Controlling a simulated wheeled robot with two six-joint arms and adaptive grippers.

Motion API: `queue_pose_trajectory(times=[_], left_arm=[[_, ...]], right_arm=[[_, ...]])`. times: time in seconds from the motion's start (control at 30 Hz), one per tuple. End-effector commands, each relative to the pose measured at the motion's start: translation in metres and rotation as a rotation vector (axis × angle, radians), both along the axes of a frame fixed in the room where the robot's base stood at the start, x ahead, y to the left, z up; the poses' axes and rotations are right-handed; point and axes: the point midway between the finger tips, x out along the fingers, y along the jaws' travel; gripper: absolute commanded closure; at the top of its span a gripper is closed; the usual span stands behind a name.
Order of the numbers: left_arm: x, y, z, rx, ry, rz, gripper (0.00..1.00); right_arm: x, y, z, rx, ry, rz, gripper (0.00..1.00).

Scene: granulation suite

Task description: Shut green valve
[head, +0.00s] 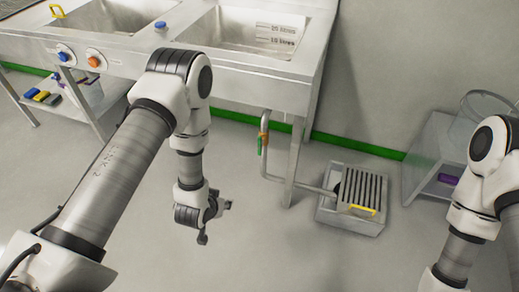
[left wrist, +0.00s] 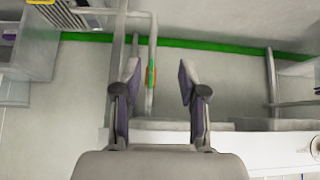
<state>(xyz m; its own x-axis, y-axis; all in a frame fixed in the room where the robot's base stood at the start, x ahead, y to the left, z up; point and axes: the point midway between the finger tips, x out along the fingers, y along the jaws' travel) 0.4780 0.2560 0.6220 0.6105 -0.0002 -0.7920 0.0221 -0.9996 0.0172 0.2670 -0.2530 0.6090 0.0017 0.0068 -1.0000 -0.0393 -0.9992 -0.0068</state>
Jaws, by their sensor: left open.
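The green valve (head: 260,146) is on the vertical grey drain pipe under the sink, beside an orange collar. Its green handle appears to lie along the pipe. In the left wrist view the valve (left wrist: 151,74) shows near the left finger, beyond the fingertips. My left gripper (head: 217,222) is open and empty, to the left of and apart from the valve in the head view. It also shows open in the left wrist view (left wrist: 159,76). My right arm enters at the right edge; its gripper is out of view.
The steel sink (head: 240,62) stands above the pipe, with a sink leg (head: 294,160) close to the right of the valve. A grated floor drain box (head: 349,218) with a yellow handle lies to the right. Floor in front is clear.

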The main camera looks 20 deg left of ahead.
Motion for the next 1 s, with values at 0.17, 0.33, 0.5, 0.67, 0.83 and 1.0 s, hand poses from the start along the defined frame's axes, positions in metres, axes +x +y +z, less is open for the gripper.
queue_pose_trajectory(times=[0.17,0.33,0.5,0.67,0.83,1.0], left_arm=[[0.105,-0.002,-0.041,0.003,-0.32,-0.013,0.58],[0.192,-0.006,-0.053,0.006,-0.622,-0.025,0.58],[0.247,-0.011,-0.066,0.009,-0.835,-0.037,0.58],[0.265,-0.014,-0.085,0.01,-0.907,-0.044,0.58],[0.269,-0.015,-0.085,0.01,-0.922,-0.045,0.58],[0.289,-0.016,-0.084,0.01,-0.923,-0.045,0.58]], right_arm=[[0.0,0.0,-0.093,0.0,0.0,0.0,0.6],[0.0,0.0,-0.182,0.0,0.0,0.0,0.6],[0.001,0.0,-0.269,0.0,0.0,0.0,0.6],[0.001,0.0,-0.325,0.0,0.0,0.0,0.6],[0.001,0.0,-0.336,0.0,-0.001,0.0,0.6],[0.001,0.0,-0.343,0.0,-0.002,0.0,0.6]])
